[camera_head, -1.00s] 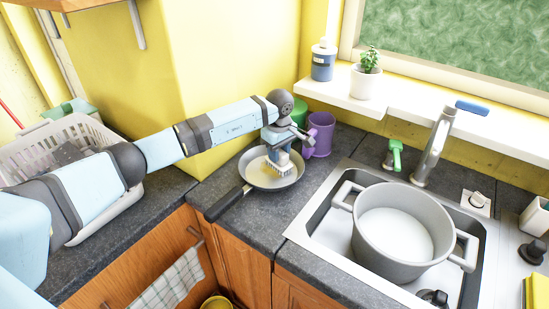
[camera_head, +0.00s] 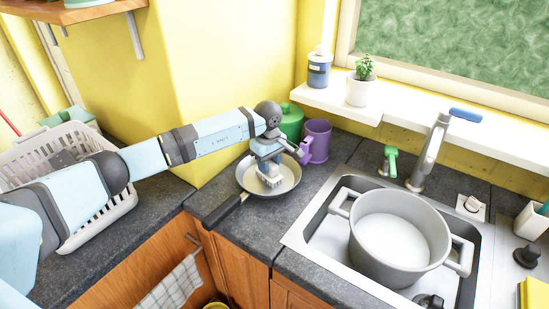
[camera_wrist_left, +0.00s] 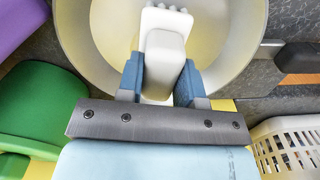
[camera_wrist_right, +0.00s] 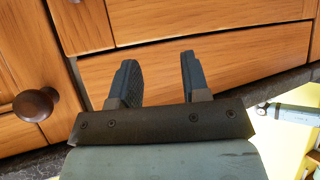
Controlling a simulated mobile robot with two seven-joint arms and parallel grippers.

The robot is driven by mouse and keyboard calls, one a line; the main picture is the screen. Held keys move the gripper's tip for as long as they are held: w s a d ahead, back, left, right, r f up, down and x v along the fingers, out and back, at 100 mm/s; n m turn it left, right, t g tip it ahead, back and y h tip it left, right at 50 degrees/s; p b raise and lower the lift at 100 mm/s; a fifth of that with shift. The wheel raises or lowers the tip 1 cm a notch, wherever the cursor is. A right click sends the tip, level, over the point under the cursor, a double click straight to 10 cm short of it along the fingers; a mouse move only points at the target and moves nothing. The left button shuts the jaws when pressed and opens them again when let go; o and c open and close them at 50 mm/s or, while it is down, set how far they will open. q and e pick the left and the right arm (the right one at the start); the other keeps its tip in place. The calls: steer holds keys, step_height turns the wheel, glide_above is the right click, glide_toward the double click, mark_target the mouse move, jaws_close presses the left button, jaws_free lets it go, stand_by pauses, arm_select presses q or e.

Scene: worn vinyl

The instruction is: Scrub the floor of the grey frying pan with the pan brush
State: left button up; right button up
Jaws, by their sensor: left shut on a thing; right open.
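The grey frying pan (camera_head: 291,187) sits on the dark counter left of the sink, its black handle pointing toward the front left. My left gripper (camera_head: 268,158) is over the pan, shut on the pan brush (camera_head: 270,181). The brush is upright, bristles down at the pan floor; exact contact is hard to tell. In the left wrist view the white brush handle (camera_wrist_left: 163,65) is between the two blue fingers, with the pan's pale, slightly yellowish floor (camera_wrist_left: 210,40) behind it. My right gripper (camera_wrist_right: 155,78) is open and empty, in front of wooden cabinet fronts; the head view does not show it.
A purple mug (camera_head: 317,142) and a green container (camera_head: 291,121) stand just behind the pan. A large grey pot (camera_head: 390,235) sits in the sink to the right. A white basket (camera_head: 105,205) is on the left counter. A towel (camera_head: 172,287) hangs below.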

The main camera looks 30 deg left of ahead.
arm_select(q)
steer(key=shift+s+a+p, duration=0.15)
steer(key=shift+s+a, duration=0.15)
steer(key=shift+s, duration=0.4)
steer(key=shift+s+a+p, duration=0.15)
steer(key=shift+s+a, duration=0.15)
steer(key=shift+s, duration=0.4)
steer(key=shift+w+d+f, duration=0.1)
steer(key=shift+w+d+f+b, duration=0.1)
steer(key=shift+w+d+b, duration=0.15)
steer(key=shift+w+b, duration=0.45)
steer(key=w+b, duration=0.1)
steer(key=w+d+b, duration=0.1)
steer(key=shift+w, duration=0.35)
steer(key=shift+w+d+b, duration=0.3)
steer(key=shift+w+b, duration=0.05)
steer(key=shift+w, duration=0.3)
